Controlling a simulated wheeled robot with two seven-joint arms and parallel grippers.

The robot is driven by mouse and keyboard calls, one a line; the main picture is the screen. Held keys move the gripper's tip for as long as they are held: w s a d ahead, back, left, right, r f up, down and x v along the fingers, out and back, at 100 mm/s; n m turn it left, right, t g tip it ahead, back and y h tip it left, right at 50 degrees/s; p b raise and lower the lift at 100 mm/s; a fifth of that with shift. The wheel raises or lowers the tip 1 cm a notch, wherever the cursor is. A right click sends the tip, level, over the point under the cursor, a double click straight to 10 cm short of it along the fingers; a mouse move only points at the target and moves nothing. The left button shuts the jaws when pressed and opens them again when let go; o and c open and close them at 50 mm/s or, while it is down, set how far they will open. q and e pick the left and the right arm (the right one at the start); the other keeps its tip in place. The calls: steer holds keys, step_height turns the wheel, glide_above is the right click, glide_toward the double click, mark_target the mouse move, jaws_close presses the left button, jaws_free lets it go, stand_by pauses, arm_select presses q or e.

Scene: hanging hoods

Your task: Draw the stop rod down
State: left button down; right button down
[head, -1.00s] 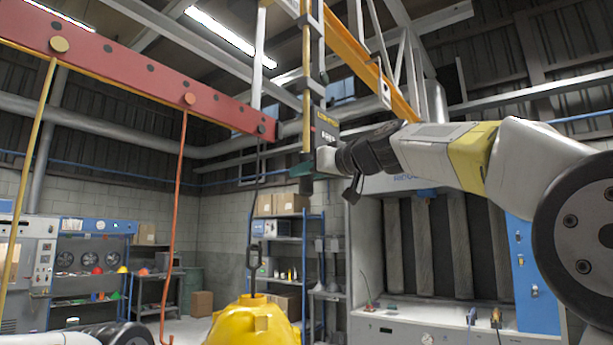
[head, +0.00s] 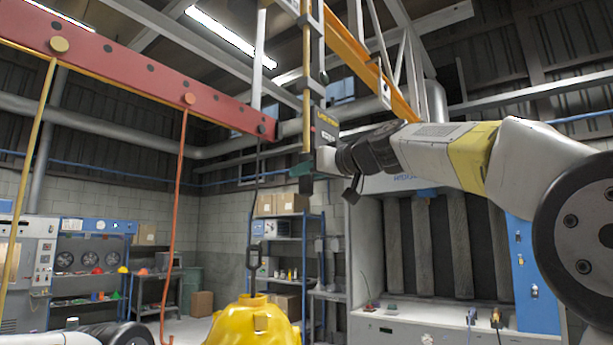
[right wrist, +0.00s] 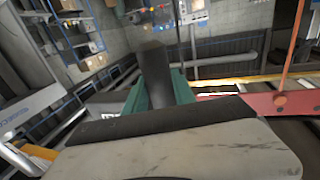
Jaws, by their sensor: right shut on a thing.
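The stop rod appears to be the thin upright brass-yellow rod (head: 306,90) that hangs from the overhead frame in the head view. I take this bar to be the rod's lower end; the exact contact is hidden. My left gripper is out of view; only part of my left arm shows at bottom left.
A red beam (head: 130,75) with an orange hanging rod (head: 178,190) crosses the upper left. A grey cabinet with a blue side panel (head: 537,270) stands behind my right arm. Shelves (head: 287,250) line the back.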

mark_target(306, 196)
steer(key=shift+f, duration=0.1)
step_height(306, 196, down, 6)
steer(key=shift+r, duration=0.1)
steer(key=shift+f, duration=0.3)
steer(key=c, duration=1)
jaws_free()
steer(key=shift+c, duration=0.2)
